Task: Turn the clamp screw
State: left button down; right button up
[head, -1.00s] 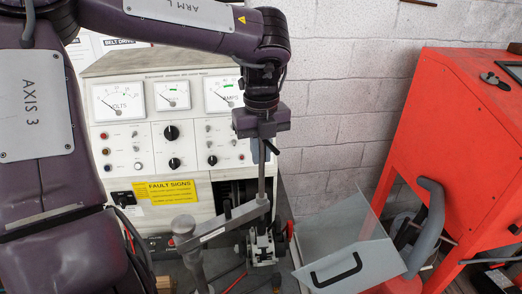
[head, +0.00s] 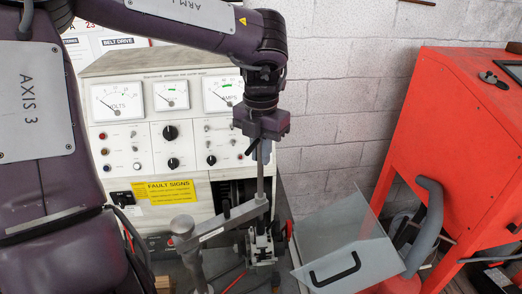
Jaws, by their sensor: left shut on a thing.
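My left gripper (head: 262,142) points straight down in front of the test bench, shut at the top of the upright clamp screw (head: 261,185). The grey screw shaft runs down from between the jaws through the end of a grey clamp arm (head: 228,221). A small dark bar sticks out to the lower left of the jaws. Below the arm, a metal fixture (head: 261,246) stands at the foot of the screw; what is clamped there is too small to tell. My right gripper is not in view.
The test bench (head: 199,143) with dials and knobs stands behind the screw. A clear guard with a black handle (head: 335,270) is just right of the fixture. A red cabinet (head: 457,130) fills the right side.

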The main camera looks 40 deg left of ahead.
pick_arm(q)
jog(key=shift+m, duration=1.1)
jog(key=c, duration=1.4)
grip_release()
jog(key=shift+c, duration=0.2)
notch_tip(320, 180, up, 8)
jog(key=shift+f, duration=0.15)
